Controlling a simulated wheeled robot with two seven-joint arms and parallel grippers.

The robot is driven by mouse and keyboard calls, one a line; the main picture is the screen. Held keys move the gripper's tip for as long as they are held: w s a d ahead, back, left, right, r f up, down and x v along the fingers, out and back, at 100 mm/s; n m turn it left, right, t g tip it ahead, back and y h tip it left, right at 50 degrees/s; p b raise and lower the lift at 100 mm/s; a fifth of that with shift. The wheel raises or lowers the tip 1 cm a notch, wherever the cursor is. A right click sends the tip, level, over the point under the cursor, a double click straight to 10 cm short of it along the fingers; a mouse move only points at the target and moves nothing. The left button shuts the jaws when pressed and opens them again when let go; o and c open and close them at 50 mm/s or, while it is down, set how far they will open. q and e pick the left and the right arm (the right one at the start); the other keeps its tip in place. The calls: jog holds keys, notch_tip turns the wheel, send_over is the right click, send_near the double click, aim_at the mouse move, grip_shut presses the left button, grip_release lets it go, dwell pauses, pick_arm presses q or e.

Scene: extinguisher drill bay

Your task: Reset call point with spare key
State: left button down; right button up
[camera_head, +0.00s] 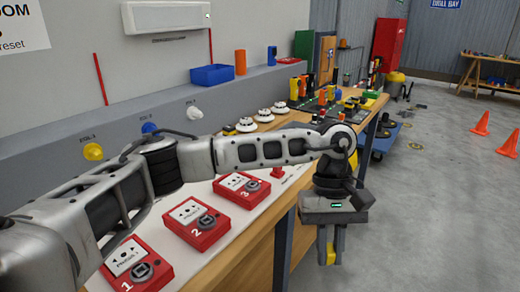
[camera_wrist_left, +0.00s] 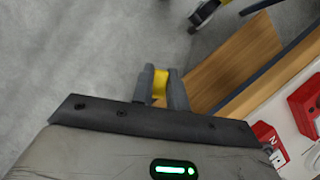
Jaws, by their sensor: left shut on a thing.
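Three red call points with white faces lie on the pale panel (camera_head: 222,240): number 1 (camera_head: 125,257), number 2 (camera_head: 187,212) and number 3 (camera_head: 235,183). Each has a dark round part with a square centre. My left gripper (camera_head: 331,250) points down beyond the bench's front edge, right of the call points. It is shut on a yellow piece, which also shows between the fingers in the left wrist view (camera_wrist_left: 160,83). Too little of it shows to tell whether it is the spare key. My left arm crosses in front of the bench. My right gripper is out of view.
Yellow (camera_head: 93,151), blue (camera_head: 149,128) and white (camera_head: 194,113) knobs sit on the grey ledge. White detectors (camera_head: 264,115) and small tools stand farther along the wooden bench. A blue cart (camera_head: 380,150) is beyond. Floor to the right is open, with orange cones (camera_head: 481,124) farther off.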

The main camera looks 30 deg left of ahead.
pick_arm(q)
jog(key=shift+w+a+r+n+t+y+b, duration=0.35)
jog(key=shift+w+a+r+n+t+b, duration=0.95)
jog(key=shift+a+n, duration=3.1)
jog(key=shift+w+a+r+n+t+y+b, duration=0.45)
jog(key=shift+w+a+n+t, duration=1.1)
jog(key=shift+w+a+n, duration=2.65)
jog(key=shift+w+a+r+n+t+y+b, duration=0.2)
jog(key=shift+w+a+r+n+t+b, duration=0.75)
jog(key=shift+a+n, duration=3.7)
jog(key=d+f+n+b, duration=0.1)
jog(key=s+d+f+n+t+b, duration=0.1)
jog(key=shift+d+f, duration=0.1)
jog(key=shift+f, duration=0.5)
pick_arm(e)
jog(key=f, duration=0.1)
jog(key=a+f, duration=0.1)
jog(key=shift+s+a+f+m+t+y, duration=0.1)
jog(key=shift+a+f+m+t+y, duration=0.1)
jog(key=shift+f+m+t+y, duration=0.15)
pick_arm(q)
jog(key=shift+w, duration=0.25)
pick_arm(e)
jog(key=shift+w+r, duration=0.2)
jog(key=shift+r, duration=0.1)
pick_arm(q)
jog(key=shift+p, duration=0.35)
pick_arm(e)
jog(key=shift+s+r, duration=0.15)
